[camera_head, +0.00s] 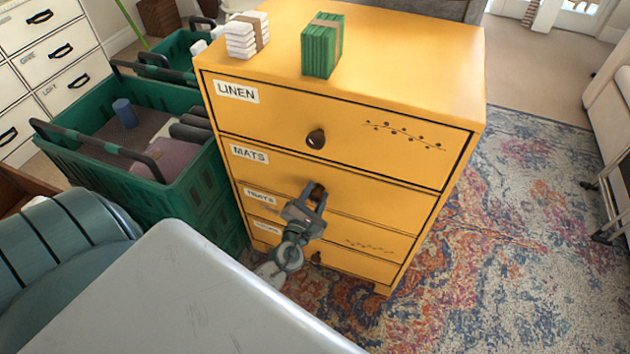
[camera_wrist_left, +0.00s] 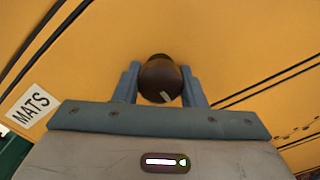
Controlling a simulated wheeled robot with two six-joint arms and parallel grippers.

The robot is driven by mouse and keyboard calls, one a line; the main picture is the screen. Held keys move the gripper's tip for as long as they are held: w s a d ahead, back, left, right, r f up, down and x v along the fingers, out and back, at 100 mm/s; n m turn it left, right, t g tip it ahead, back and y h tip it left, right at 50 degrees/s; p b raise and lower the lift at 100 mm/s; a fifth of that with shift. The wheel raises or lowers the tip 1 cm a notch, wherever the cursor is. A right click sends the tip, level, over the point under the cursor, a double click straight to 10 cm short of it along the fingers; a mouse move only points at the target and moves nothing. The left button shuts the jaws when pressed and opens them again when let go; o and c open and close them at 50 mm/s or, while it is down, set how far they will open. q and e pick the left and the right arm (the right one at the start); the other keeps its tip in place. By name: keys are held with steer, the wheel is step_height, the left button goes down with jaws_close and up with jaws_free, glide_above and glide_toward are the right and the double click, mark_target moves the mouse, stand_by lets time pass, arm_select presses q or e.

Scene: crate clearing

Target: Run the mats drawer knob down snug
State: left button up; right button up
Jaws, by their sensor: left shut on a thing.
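The yellow chest of drawers (camera_head: 340,80) stands in the middle of the head view, with a drawer labelled MATS (camera_head: 249,154) second from the top. The mats drawer's dark brown knob (camera_wrist_left: 160,80) sits between the fingers in the left wrist view, with a pale mark on its face. My left gripper (camera_head: 312,196) is shut on this knob, one finger on each side. In the head view the gripper partly hides the knob. The gap between knob and drawer front cannot be judged. My right gripper is not in view.
Green crates (camera_head: 190,192) with dark handles stand close to the chest's left side. A white bundle (camera_head: 246,36) and a green bundle (camera_head: 322,46) lie on the chest top. A white drawer cabinet (camera_head: 48,50) stands at far left.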

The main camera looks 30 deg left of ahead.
arm_select(q)
steer(key=shift+f, duration=0.1)
steer(key=o, duration=1)
steer(key=v, duration=0.2)
steer(key=b+v, duration=0.1)
steer(key=v, duration=0.1)
steer(key=shift+s+f, duration=0.2)
steer(key=shift+s, duration=0.05)
steer(key=b, duration=0.2)
glide_toward(313, 202)
steer(key=shift+w+a+r, duration=0.15)
steer(key=shift+w+r, duration=0.1)
steer(key=shift+r, duration=0.1)
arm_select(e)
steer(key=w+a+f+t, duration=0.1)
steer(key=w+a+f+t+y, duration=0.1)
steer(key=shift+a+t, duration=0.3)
